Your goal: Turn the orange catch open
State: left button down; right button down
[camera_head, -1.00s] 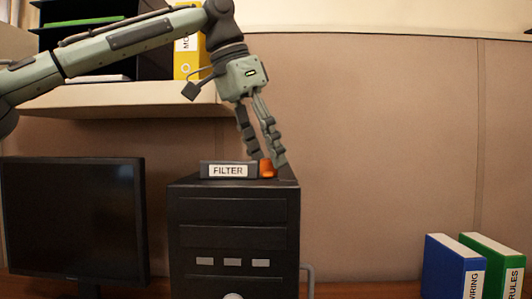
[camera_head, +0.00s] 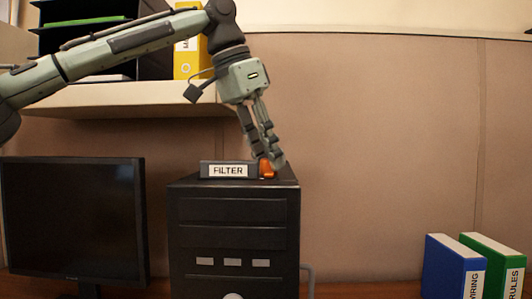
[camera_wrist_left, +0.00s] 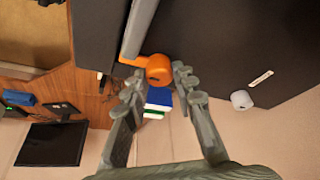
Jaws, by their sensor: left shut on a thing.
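The orange catch (camera_head: 267,171) sits at the right end of the dark block labelled FILTER (camera_head: 205,170), on top of a black computer tower (camera_head: 235,240). My left gripper (camera_head: 267,160) reaches down from above and is shut on the catch. In the left wrist view the catch (camera_wrist_left: 158,69) shows as a rounded orange knob with an arm, between the two fingertips (camera_wrist_left: 157,78). The fingers partly cover the catch in the head view. My right gripper is not in view.
A dark monitor (camera_head: 72,220) stands left of the tower. A shelf (camera_head: 130,98) with a yellow binder (camera_head: 188,60) is behind my left arm. Blue (camera_head: 452,268) and green (camera_head: 500,262) binders stand at the far right. The space between tower and binders is clear.

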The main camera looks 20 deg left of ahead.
pick_arm(q)
jog(key=n, duration=0.2)
jog(key=n+t+y, duration=0.1)
jog(key=n, duration=0.1)
jog(key=shift+s+d+n+y, duration=0.1)
jog(key=shift+d+n+y, duration=0.05)
jog(key=shift+n+y, duration=0.2)
jog(key=n+y, duration=0.1)
jog(key=n, duration=0.3)
jog(key=shift+d+n+y, duration=0.1)
jog(key=shift+n+y, duration=0.25)
jog(key=n+y, duration=0.1)
jog(key=n, duration=0.3)
jog(key=shift+d+y, duration=0.1)
jog(key=shift+y, duration=0.3)
jog(key=shift+n+g+y, duration=0.5)
jog(key=shift+n+g, duration=0.2)
jog(key=shift+n, duration=1.4)
jog(key=c, duration=1.2)
grip_release()
jog(key=v, duration=1.2)
jog(key=shift+d, duration=0.1)
